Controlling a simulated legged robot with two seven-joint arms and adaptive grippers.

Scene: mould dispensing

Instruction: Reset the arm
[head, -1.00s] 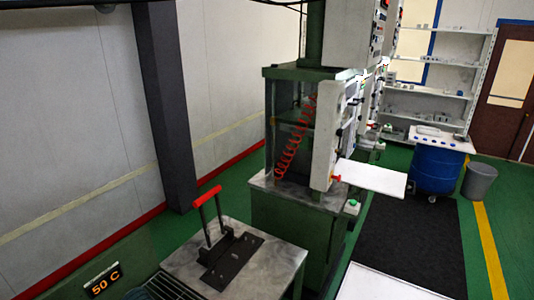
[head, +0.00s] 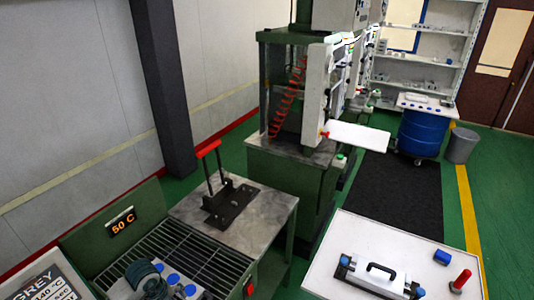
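Blue-topped items (head: 172,279) and a grey-green round tool sit on the grate at the bottom edge.
A white table (head: 335,225) at lower right holds a metal mould with a black handle (head: 372,277), a blue block (head: 442,257) and a red-topped peg (head: 461,280). A green press (head: 290,185) stands behind. A dark floor mat (head: 400,190), blue drum (head: 420,135) and grey bin (head: 461,145) lie beyond.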

